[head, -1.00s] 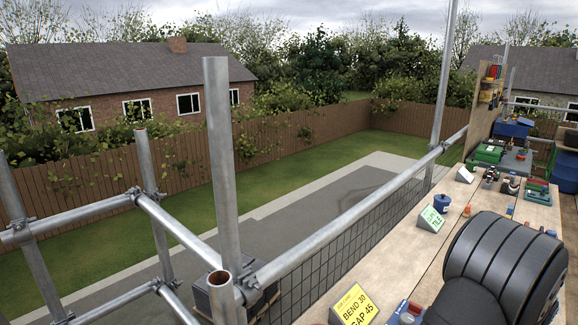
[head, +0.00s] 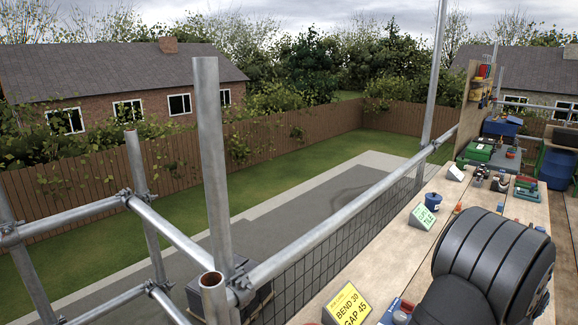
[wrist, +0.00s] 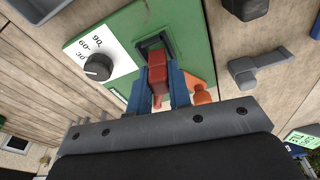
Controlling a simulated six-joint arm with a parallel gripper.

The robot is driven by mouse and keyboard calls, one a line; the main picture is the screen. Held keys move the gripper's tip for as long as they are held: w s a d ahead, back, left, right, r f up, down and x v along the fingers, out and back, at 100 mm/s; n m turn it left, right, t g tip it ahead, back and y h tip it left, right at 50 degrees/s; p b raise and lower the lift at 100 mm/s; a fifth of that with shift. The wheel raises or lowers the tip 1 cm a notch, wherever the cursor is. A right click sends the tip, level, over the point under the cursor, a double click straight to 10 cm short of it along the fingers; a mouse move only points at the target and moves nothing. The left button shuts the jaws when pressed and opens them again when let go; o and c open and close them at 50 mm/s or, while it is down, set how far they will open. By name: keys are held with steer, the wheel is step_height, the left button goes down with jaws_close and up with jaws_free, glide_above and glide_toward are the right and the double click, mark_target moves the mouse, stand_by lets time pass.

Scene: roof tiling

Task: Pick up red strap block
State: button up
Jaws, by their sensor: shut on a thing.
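In the wrist view the red strap block (wrist: 159,68) sits between the two blue fingers of my gripper (wrist: 160,88), and the fingers are shut on it. The block's far end is at a dark square socket (wrist: 152,47) in a green panel (wrist: 192,32). I cannot tell whether the block is still in the socket or just above it. In the head view my dark arm fills the lower right, and the gripper and the block cannot be made out there.
A black dial (wrist: 98,67) on a white scale is left of the block. An orange piece (wrist: 202,93) is close to the right finger. A grey bracket (wrist: 258,72) lies further right. In the head view a yellow sign (head: 348,306) and a green-white sign (head: 422,217) stand on the boards.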

steer(key=shift+r, duration=1.7)
